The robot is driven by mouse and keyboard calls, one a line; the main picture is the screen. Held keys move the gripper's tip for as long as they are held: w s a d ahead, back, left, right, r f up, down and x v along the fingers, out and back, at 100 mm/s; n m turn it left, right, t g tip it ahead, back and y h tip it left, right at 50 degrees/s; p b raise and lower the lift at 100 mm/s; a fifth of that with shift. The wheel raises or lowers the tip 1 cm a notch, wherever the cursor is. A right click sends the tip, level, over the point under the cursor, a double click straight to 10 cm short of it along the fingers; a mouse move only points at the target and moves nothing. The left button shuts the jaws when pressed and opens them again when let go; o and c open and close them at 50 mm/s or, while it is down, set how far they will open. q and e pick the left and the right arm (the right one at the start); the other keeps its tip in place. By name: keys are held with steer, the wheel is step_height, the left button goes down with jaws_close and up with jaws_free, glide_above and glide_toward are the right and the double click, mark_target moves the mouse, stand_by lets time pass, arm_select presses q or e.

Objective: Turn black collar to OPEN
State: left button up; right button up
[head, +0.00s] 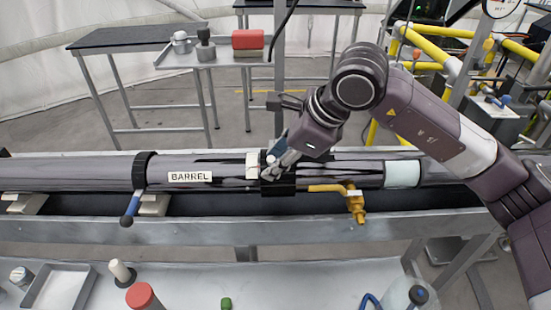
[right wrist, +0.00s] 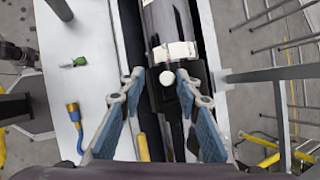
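The grey barrel (head: 225,174) lies horizontally, with a "BARREL" label (head: 190,176). A black collar (head: 277,188) is around it right of the label, beside a white marking band (head: 252,166). No OPEN text is legible. In the right wrist view the collar (right wrist: 158,97) shows with a round white knob (right wrist: 167,78) on it. My right gripper (head: 271,168) is at the collar from above. Its fingers (right wrist: 160,87) are apart, one on each side of the collar and knob; I cannot tell whether either touches. My left gripper is not in view.
A black ring with a blue-tipped handle (head: 130,215) is on the barrel further left. A yellow valve (head: 355,203) sticks out at the right. The front shelf (head: 195,290) carries a red-capped jar (head: 142,297) and a tray (head: 58,288). A side table stands behind.

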steer(key=shift+r, duration=0.1)
steer(key=v, duration=1.2)
